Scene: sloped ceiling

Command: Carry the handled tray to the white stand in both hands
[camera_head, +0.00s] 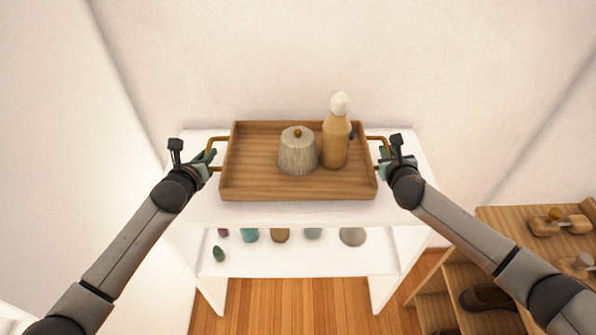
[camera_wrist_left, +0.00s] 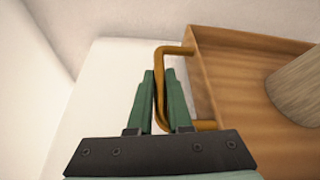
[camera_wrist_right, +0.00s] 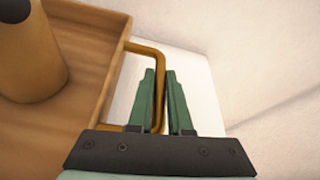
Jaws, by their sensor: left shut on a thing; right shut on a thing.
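The wooden handled tray (camera_head: 250,185) is over the top of the white stand (camera_head: 300,213) in the head view; I cannot tell whether it touches the top. A grey lidded pot (camera_head: 297,155) and a tan bottle with a white top (camera_head: 336,145) stand upright in it. My left gripper (camera_head: 208,158) is shut on the tray's left brass handle (camera_wrist_left: 160,75), which runs between its fingers in the left wrist view. My right gripper (camera_head: 383,158) is shut on the right brass handle (camera_wrist_right: 157,70). The tray looks level.
The stand's lower shelf (camera_head: 290,262) holds several small coloured objects. A wall (camera_head: 260,60) is close behind the stand. At the lower right is a wooden shelf unit (camera_head: 500,222) with shoes (camera_head: 488,297) in it. Wooden floor (camera_head: 285,305) shows in front.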

